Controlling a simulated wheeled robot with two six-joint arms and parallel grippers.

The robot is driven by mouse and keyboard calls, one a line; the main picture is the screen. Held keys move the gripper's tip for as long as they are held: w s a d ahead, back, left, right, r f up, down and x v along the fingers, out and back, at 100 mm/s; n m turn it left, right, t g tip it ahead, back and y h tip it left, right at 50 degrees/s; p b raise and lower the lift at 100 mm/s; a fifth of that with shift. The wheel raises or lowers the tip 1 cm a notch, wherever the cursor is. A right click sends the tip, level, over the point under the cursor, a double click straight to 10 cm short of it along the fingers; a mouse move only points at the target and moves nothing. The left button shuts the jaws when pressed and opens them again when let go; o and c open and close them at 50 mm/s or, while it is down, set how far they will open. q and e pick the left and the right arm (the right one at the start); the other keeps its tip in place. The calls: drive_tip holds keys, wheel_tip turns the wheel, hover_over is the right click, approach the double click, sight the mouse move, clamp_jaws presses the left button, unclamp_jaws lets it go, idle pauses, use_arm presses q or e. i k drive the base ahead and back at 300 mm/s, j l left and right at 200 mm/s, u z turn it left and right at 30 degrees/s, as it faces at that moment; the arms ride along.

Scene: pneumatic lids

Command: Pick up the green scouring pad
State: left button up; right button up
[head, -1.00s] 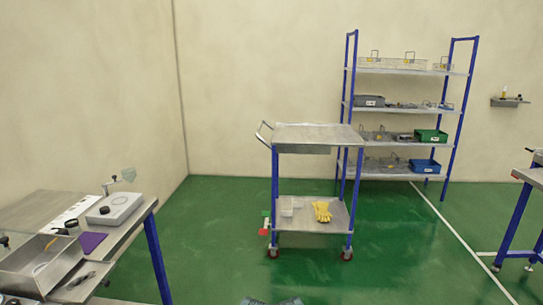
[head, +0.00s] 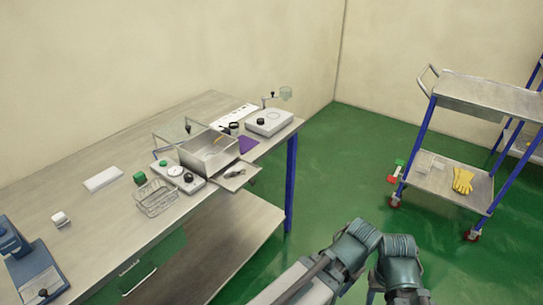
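A small green block-like thing (head: 139,178) sits on the workbench (head: 95,215), left of the wire basket; it may be the green scouring pad, but it is too small to be sure. Another small green spot (head: 163,163) shows beside the grey device with dials. A green piece (head: 400,162) also shows at the side of the trolley's lower shelf, above a red one. Two ribbed grey-green parts of my own arms show at the bottom right. No gripper fingers can be made out.
On the bench stand a wire basket (head: 155,198), an open metal box (head: 208,155), a device with dials (head: 179,177), a white block (head: 103,179) and a blue press-like tool (head: 30,270). A trolley (head: 490,92) with yellow gloves (head: 462,181) stands right. Green floor between is clear.

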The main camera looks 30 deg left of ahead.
sight(139, 178)
drive_tip(key=u, duration=1.2)
